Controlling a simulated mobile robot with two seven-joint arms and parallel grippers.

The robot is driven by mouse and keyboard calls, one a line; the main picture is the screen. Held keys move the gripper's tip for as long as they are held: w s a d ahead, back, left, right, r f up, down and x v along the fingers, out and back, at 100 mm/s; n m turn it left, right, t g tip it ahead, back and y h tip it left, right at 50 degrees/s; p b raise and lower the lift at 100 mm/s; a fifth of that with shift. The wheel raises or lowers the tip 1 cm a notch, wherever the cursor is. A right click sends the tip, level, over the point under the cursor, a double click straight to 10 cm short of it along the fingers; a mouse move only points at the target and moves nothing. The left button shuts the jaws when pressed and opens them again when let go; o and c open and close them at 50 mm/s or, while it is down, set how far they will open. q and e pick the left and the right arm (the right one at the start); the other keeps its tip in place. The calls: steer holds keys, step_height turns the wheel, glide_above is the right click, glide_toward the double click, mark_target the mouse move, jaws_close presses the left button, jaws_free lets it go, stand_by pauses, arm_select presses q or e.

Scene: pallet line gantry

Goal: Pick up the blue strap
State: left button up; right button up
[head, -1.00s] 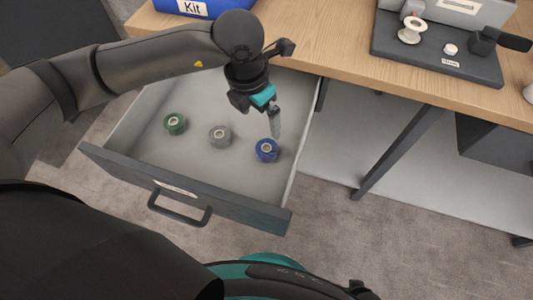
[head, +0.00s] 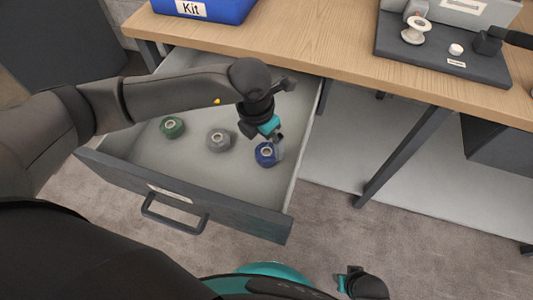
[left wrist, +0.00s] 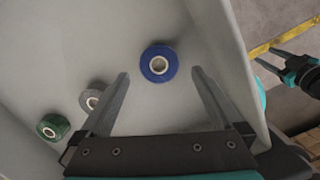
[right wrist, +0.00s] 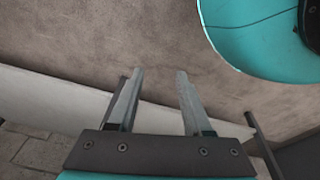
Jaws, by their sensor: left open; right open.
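The blue strap, a small blue roll with a pale core (head: 265,155), lies in the open drawer (head: 212,180), near its right side. My left gripper (head: 277,147) is open just above the roll and partly covers it in the head view. In the left wrist view the blue roll (left wrist: 158,63) shows just beyond and between the two spread fingertips, with nothing held. My right gripper (right wrist: 160,72) is open and empty over the floor, low in the head view.
A grey roll (head: 219,139) and a green roll (head: 172,127) lie left of the blue one in the drawer. The wooden worktop (head: 330,50) above carries a blue Kit bin (head: 215,8) and a dark tray (head: 440,60) with a white spool (head: 416,31).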

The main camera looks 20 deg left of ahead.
mark_target(266, 151)
arm_select(q)
steer(key=shift+w+f+b, duration=0.15)
steer(key=shift+f+b, duration=0.5)
steer(key=shift+f, duration=0.6)
steer(key=shift+w+f+b, duration=0.2)
steer(key=shift+f+b, duration=0.35)
steer(key=shift+f, duration=0.75)
arm_select(e)
steer(key=r, duration=0.1)
steer(key=w+a+r, duration=0.1)
steer(key=r, duration=0.1)
steer(key=w+a+r, duration=0.1)
steer(key=shift+w+r, duration=0.1)
steer(key=shift+r, duration=0.15)
arm_select(q)
steer(key=c, duration=1.4)
steer(key=shift+c, duration=0.2)
steer(key=shift+r, duration=0.2)
